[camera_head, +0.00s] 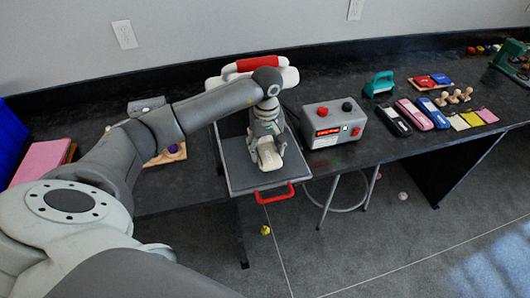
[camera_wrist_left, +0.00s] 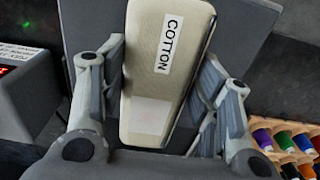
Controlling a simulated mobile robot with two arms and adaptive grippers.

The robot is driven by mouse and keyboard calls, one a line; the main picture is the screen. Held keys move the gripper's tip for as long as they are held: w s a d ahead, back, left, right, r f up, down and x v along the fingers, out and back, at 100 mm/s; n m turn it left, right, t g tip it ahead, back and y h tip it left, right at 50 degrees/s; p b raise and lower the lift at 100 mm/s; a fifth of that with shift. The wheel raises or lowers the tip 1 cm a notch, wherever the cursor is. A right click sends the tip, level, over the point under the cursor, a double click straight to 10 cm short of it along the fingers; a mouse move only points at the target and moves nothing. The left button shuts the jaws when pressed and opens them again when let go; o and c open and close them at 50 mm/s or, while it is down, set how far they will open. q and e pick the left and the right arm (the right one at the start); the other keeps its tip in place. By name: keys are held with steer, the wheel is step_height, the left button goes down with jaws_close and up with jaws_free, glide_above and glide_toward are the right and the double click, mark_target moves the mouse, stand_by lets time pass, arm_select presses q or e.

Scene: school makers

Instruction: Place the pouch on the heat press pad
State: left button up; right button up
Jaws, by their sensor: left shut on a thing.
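The pouch (camera_wrist_left: 150,88) is cream-coloured with a white label reading COTTON. My left gripper (camera_wrist_left: 158,105) is shut on it, with one finger on each side. In the head view the pouch (camera_head: 269,156) hangs below my left gripper (camera_head: 267,140), over the grey heat press pad (camera_head: 245,178). I cannot tell whether the pouch touches the pad. The pad also shows behind the pouch in the left wrist view (camera_wrist_left: 88,25). My right gripper is not in view.
The red and white press top (camera_head: 245,68) stands behind the pad, and a red handle (camera_head: 275,195) sticks out in front. A grey control box (camera_head: 333,124) with a red display stands close on the right. Coloured cases (camera_head: 433,112) and stamps lie further right.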

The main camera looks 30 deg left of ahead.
mark_target(265, 149)
arm_select(q)
steer(key=f, duration=0.1)
steer(key=f+p, duration=0.1)
steer(key=f, duration=0.1)
steer(key=shift+a+p, duration=0.25)
steer(key=shift+p, duration=0.1)
steer(key=shift+f, duration=0.25)
steer(key=shift+f+b, duration=0.2)
steer(key=shift+b, duration=0.15)
steer(key=o, duration=1)
steer(key=shift+r, duration=0.1)
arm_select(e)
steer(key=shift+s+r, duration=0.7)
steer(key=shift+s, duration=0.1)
